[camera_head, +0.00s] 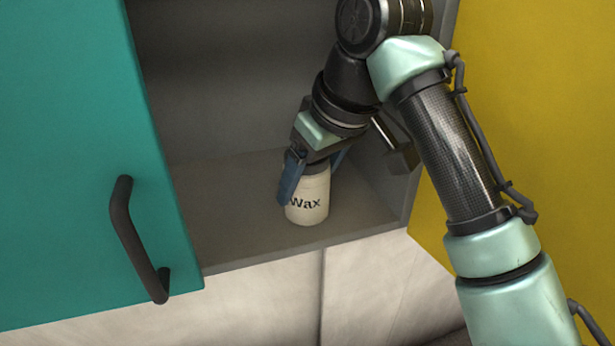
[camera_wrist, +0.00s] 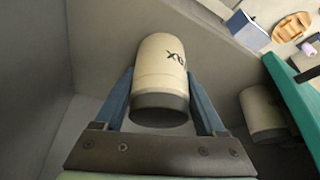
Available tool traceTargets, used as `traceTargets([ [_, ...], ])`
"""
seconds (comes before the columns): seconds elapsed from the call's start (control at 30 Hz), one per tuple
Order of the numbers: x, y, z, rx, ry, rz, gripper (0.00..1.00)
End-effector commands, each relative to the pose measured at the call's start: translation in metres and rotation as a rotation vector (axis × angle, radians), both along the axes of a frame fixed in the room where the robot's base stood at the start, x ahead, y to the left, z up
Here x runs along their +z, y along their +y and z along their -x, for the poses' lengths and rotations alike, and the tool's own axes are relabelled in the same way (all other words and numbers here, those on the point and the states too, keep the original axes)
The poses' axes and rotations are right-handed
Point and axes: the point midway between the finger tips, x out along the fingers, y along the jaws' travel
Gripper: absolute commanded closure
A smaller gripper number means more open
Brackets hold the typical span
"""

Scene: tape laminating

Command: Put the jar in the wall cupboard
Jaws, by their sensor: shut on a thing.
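The white jar (camera_head: 308,207), marked "Wax" and with a dark lid, is inside the open wall cupboard (camera_head: 232,246), near its right side wall. It is upright at the cupboard floor; whether its base touches cannot be told. My gripper (camera_head: 307,180) comes down from above with its blue fingers on either side of the jar, shut on it. In the wrist view the jar (camera_wrist: 161,65) sits between the two fingers, lid towards the camera.
The teal door (camera_head: 75,150) with its dark handle (camera_head: 136,240) stands at the left; a yellow panel (camera_head: 540,110) is at the right. The wrist view shows another pale container (camera_wrist: 262,112) near the teal door, and a blue box (camera_wrist: 247,30) and wooden tray (camera_wrist: 291,27) beyond.

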Motion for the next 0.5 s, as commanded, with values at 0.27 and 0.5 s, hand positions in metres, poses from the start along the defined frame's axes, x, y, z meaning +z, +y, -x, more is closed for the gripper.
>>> traceTargets([
  [0.27, -0.0015, 0.0004, 0.0000, 0.001, -0.002, -0.001, 0.99],
  [0.5, -0.0017, 0.0002, 0.0001, 0.001, -0.001, 0.000, 0.00],
])
